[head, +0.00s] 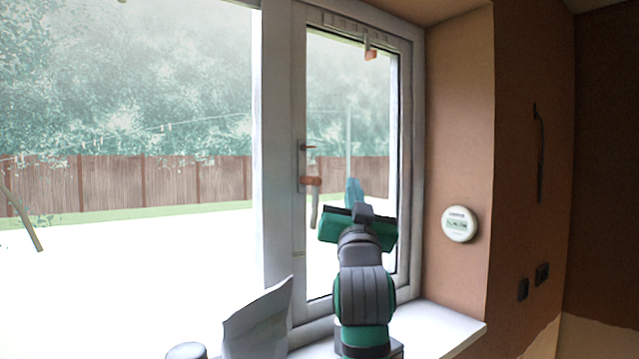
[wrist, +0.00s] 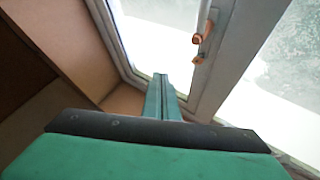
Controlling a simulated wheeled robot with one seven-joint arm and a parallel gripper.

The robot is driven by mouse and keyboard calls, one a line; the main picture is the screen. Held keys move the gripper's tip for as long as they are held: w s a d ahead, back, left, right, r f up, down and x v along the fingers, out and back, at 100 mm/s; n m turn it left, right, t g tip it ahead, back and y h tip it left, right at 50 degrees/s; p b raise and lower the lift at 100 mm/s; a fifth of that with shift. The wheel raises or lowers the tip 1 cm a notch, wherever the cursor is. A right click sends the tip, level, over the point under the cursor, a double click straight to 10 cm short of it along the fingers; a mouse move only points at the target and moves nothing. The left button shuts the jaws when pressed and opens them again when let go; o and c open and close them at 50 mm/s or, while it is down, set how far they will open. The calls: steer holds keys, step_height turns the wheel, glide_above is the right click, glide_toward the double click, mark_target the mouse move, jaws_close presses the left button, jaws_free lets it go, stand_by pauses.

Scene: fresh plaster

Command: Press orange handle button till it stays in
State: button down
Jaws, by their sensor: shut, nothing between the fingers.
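The orange window handle (head: 310,181) sits on the left frame of the narrow window sash. It also shows in the wrist view (wrist: 203,40), above and to the right of my fingertips. Its button is too small to tell apart from the handle, and I cannot tell whether it is in or out. My gripper (head: 354,185) is to the right of the handle in the head view, with its fingers pointing up in front of the glass. In the wrist view, its green fingers (wrist: 160,80) are shut together, empty and apart from the handle.
A second orange fitting (head: 370,52) is at the top of the sash. A white sill (head: 440,330) runs below the window, with a grey upright piece (head: 258,318) at its left. A round white device (head: 459,224) is on the right reveal. The space between fingers and handle looks clear.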

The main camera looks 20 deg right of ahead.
mark_target(318, 182)
steer(key=w+a, duration=0.3)
steer(key=w, duration=0.5)
stand_by(0.4)
steer(key=shift+w, duration=0.1)
stand_by(0.4)
steer(key=shift+w+a, duration=0.1)
stand_by(1.3)
steer(key=shift+w+a, duration=0.1)
steer(key=shift+w, duration=0.25)
steer(key=shift+w+a, duration=0.15)
steer(key=shift+w, duration=0.3)
stand_by(0.8)
steer(key=shift+s, duration=0.15)
steer(key=shift+s+d, duration=0.3)
steer(key=shift+s, duration=0.4)
